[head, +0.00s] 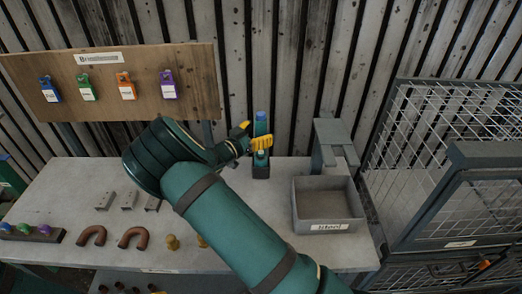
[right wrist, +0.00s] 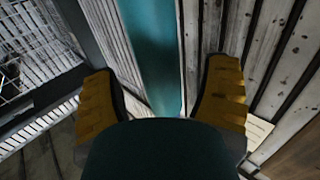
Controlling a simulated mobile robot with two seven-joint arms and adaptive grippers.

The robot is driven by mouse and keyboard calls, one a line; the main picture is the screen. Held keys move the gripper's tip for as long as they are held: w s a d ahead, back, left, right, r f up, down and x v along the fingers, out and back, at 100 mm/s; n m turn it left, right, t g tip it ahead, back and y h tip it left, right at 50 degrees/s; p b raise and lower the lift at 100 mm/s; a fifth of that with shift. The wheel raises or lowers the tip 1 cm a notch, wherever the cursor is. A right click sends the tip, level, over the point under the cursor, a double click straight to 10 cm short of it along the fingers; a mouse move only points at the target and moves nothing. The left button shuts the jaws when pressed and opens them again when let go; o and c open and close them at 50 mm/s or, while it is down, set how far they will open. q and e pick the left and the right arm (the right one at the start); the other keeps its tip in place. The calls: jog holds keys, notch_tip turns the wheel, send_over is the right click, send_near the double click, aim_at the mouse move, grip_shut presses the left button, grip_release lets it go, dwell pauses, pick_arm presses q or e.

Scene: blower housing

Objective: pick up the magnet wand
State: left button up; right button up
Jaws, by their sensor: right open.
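The magnet wand (head: 261,122) looks like an upright teal rod with a blue top. It stands in a small dark holder (head: 261,172) at the back of the bench in the head view. My right gripper (head: 252,134) is open at the wand's upper part, its yellow fingertips close to it. In the right wrist view the wand (right wrist: 151,50) runs between the two spread yellow fingers (right wrist: 171,98), with a gap on each side. The wand's middle is partly hidden by a finger in the head view. My left gripper is not in view.
A grey tray (head: 328,226) and a grey stand (head: 322,145) are right of the holder. A wire cage (head: 430,150) stands at the right. A wooden board (head: 60,112) with coloured tags is at the left. Brown curved pipes (head: 133,237) and metal brackets (head: 128,200) lie on the bench.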

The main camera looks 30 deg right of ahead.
jog(key=shift+w+d, duration=0.2)
jog(key=shift+d, duration=0.45)
grip_shut()
jog(key=shift+r, duration=0.1)
